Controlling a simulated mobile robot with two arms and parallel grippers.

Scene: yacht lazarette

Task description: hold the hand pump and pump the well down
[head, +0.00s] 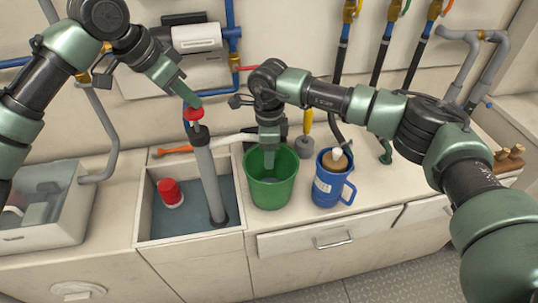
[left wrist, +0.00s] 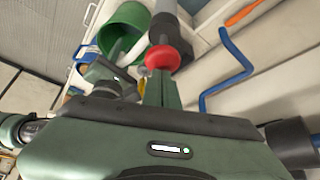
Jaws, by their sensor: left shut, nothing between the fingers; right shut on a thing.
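The hand pump (head: 208,180) is a grey tube standing slightly tilted in the open well (head: 148,238), with a red knob (head: 193,114) on top. Blue-grey water covers the well floor. My left gripper (head: 193,101) is shut and empty, its tips at the red knob, which also shows in the left wrist view (left wrist: 163,58). A pale hose (head: 229,141) runs from the pump top to my right gripper (head: 268,165). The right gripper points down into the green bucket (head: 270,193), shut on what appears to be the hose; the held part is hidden.
A red-topped device (head: 170,193) sits in the well left of the pump. A blue jug (head: 332,182) stands right of the bucket. A grey bin (head: 42,232) is at left. Pipes and hoses (head: 382,45) line the back wall.

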